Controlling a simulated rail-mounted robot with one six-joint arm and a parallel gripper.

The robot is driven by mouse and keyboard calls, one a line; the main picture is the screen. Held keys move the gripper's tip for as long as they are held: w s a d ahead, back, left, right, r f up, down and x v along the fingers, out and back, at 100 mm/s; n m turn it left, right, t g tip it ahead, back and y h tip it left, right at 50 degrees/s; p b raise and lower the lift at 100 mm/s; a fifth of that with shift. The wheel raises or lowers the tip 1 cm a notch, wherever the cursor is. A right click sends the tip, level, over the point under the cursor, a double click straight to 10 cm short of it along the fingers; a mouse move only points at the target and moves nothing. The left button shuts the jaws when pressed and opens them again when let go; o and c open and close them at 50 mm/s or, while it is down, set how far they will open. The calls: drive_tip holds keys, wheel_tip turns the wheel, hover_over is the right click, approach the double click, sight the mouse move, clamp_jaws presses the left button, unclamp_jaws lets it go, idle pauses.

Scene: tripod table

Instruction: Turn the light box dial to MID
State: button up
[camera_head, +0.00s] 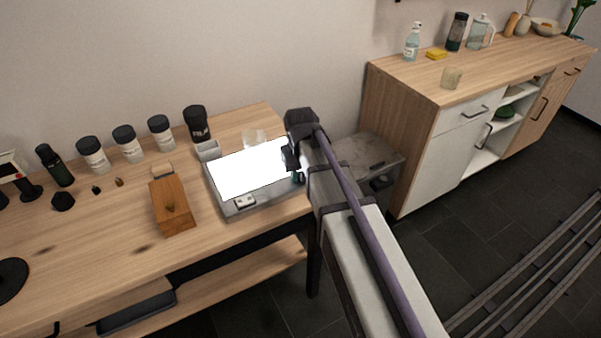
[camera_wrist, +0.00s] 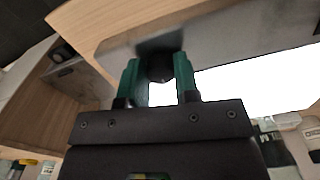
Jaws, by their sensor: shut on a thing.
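The light box (camera_head: 268,204) lies on the wooden table, with its white top lit brightly. My gripper (camera_head: 297,178) is at its right front corner, mostly covered by my arm in the head view. In the wrist view, the two green fingers of my gripper (camera_wrist: 157,76) stand on either side of a dark round dial (camera_wrist: 160,66) on the grey metal face of the light box (camera_wrist: 225,45). The gripper is shut on the dial. The dial's pointer and its position marks cannot be read in either view.
A wooden box (camera_head: 171,206) stands left of the light box. Several white jars with dark lids (camera_head: 128,145) and a black canister (camera_head: 197,123) line the wall side. A wooden cabinet (camera_head: 400,125) is to the right, with a grey unit (camera_head: 362,155) beside the table.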

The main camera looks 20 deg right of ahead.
idle(0.4)
drive_tip(key=o, duration=0.9)
drive_tip(key=shift+o, duration=0.2)
wheel_tip(320, 180, up, 11)
drive_tip(key=p, duration=1.1)
drive_tip(key=shift+f, duration=0.15)
drive_tip(key=s, duration=1.4)
drive_tip(key=shift+s+m, duration=0.25)
drive_tip(key=shift+m, duration=0.15)
